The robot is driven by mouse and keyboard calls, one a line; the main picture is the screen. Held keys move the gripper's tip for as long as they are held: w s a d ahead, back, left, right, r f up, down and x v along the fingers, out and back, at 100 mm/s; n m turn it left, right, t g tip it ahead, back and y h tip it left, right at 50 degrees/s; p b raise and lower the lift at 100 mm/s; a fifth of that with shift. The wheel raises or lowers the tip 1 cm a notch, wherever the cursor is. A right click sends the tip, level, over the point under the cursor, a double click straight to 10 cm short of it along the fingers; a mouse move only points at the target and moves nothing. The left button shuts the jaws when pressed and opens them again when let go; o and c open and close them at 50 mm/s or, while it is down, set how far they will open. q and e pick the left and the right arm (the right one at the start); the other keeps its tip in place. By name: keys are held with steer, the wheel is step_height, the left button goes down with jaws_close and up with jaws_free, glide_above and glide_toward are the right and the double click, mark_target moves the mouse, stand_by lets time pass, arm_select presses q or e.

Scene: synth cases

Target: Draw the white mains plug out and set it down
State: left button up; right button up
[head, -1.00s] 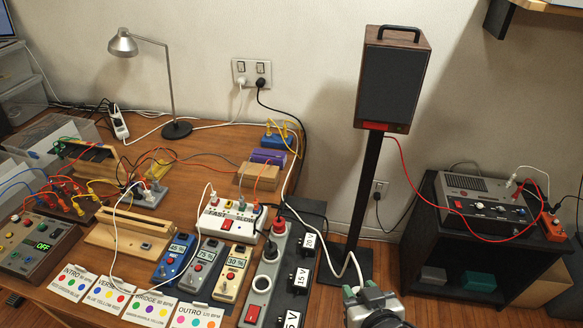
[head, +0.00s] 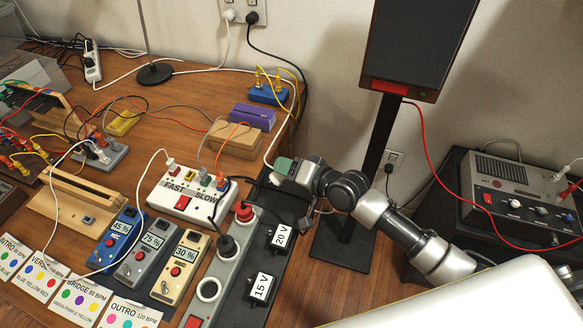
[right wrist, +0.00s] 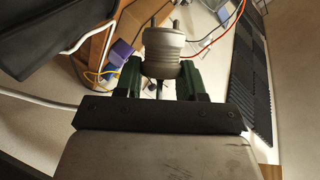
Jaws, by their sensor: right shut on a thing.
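My right gripper (head: 281,168), with green fingers, is over the right edge of the wooden table, beside the grey power strip (head: 205,307). In the right wrist view it is shut on the white mains plug (right wrist: 163,52), held across its body with its metal pins bare and clear of any socket. A white cable (right wrist: 40,97) runs at the left of that view. In the head view the plug is mostly hidden by the gripper. A black plug (head: 228,246) and a red plug (head: 244,211) sit in the strip. My left gripper is not in view.
Black adapters marked 20 V (head: 281,236) and 15 V (head: 261,287) stand beside the strip. A white switch box (head: 184,196) and wooden block (head: 228,137) are to the left. The speaker stand (head: 366,170) rises behind my right arm. Loose cables cross the table.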

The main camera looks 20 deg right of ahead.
steer(key=w, duration=0.1)
steer(key=w+d+f+m+b, duration=0.1)
steer(key=w, duration=0.1)
steer(key=shift+d+b, duration=0.3)
step_height(320, 180, down, 4)
steer(key=b, duration=0.3)
steer(key=shift+r, duration=0.15)
steer(key=shift+f+b, duration=0.75)
steer(key=shift+b, duration=0.15)
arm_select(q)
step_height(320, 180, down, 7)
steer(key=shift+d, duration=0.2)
arm_select(e)
steer(key=o, duration=1.1)
steer(key=shift+s, duration=0.1)
steer(key=shift+c, duration=0.2)
